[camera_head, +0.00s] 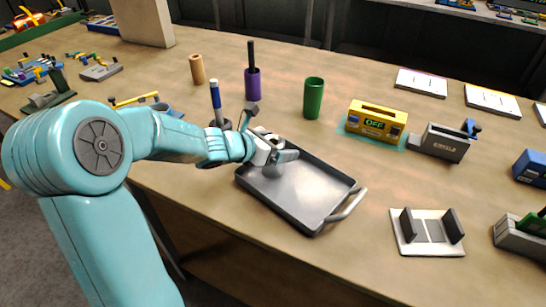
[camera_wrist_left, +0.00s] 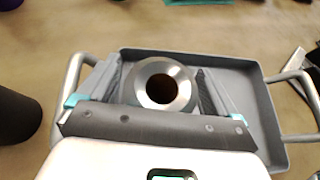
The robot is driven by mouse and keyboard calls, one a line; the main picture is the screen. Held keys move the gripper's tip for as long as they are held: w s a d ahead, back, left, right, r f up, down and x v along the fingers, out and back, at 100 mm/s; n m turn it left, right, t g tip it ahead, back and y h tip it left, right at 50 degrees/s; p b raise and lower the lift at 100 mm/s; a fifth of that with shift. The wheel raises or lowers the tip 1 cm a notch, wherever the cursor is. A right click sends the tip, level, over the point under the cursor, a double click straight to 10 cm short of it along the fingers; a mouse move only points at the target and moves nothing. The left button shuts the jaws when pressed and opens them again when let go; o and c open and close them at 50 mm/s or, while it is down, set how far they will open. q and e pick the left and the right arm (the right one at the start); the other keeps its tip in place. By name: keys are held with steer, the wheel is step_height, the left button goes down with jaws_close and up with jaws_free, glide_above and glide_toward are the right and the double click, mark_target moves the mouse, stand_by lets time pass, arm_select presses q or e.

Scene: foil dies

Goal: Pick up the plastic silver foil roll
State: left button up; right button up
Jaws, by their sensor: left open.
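A silver foil roll (camera_wrist_left: 181,101) shows in the left wrist view as a shiny ring with a dark round hole, its open end facing the camera. It is over the left-centre part of a grey metal tray (camera_wrist_left: 257,128). My left gripper (camera_wrist_left: 163,78) is open, with one dark finger on each side of the roll. I cannot tell whether the fingers touch it. In the head view my left gripper (camera_head: 276,155) is low over the back-left part of the tray (camera_head: 318,229), and it largely hides the roll. My right gripper is not in view.
Behind the tray stand a green cylinder (camera_head: 314,100), a purple holder (camera_head: 252,86) and a tan cylinder (camera_head: 197,70). A yellow box (camera_head: 377,121) and a grey box (camera_head: 446,144) are to the right. A white stand (camera_head: 428,240) lies right of the tray handle.

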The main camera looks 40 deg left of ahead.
arm_select(q)
steer(key=shift+w+f, duration=0.15)
steer(key=shift+w, duration=0.05)
steer(key=shift+s, duration=0.1)
steer(key=c, duration=1.2)
